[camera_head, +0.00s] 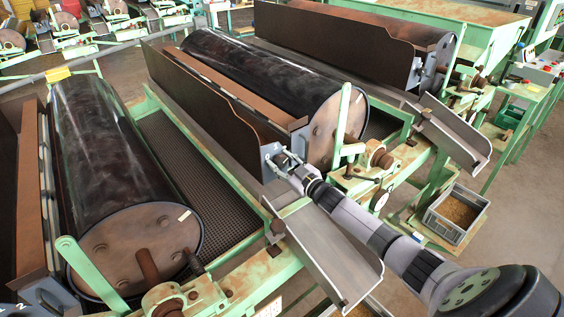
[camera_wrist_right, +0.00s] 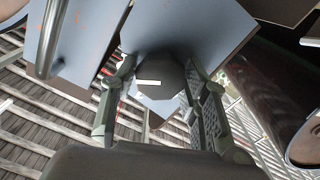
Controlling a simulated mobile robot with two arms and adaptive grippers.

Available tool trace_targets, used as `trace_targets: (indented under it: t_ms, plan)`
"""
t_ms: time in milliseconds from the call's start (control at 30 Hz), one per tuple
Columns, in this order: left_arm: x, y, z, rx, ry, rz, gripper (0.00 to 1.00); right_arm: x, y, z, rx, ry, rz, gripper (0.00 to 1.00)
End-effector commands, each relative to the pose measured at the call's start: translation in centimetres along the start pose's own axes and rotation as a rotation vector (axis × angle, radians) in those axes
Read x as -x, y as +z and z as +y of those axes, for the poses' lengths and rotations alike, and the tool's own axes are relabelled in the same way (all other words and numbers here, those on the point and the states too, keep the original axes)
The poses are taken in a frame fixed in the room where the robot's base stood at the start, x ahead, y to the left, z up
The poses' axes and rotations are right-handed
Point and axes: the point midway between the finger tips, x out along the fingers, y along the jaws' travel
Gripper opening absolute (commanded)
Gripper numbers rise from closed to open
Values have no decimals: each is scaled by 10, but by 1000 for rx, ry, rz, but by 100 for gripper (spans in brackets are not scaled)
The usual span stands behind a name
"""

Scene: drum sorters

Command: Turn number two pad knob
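The number two pad knob (camera_wrist_right: 162,80) is a dark, faceted knob with a white mark, on a blue-grey plate (camera_wrist_right: 185,25) in the right wrist view. In the head view the matching grey bracket (camera_head: 271,158) is at the front end of the brown trough beside the middle drum; my gripper mostly hides the knob there. My right gripper (camera_head: 285,163) is at this bracket. In the right wrist view its fingers (camera_wrist_right: 160,95) are spread, one on each side of the knob; firm contact is not clear. My left gripper is not in view.
The middle black drum (camera_head: 260,75) and left drum (camera_head: 115,150) flank a mesh bed (camera_head: 190,150). A metal chute (camera_head: 330,255) lies under my right arm. Green frame bars surround the bracket.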

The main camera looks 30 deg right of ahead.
Motion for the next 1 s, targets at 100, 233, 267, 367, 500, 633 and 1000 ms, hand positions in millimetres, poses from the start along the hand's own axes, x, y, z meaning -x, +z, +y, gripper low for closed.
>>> trace_targets:
  t_ms: [100,233,267,367,500,633,1000]
  plan:
    - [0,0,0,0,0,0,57,0,0,0,1,0,1,52]
    - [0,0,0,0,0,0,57,0,-1,0,2,0,2,57]
    - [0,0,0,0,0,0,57,0,-1,0,2,0,2,57]
    - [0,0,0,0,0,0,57,0,-1,0,2,0,2,57]
    - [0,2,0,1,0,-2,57,1,-1,0,2,0,2,57]
    - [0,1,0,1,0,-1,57,8,0,0,2,0,1,57]
    - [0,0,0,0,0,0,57,68,1,-1,2,-2,-1,57]
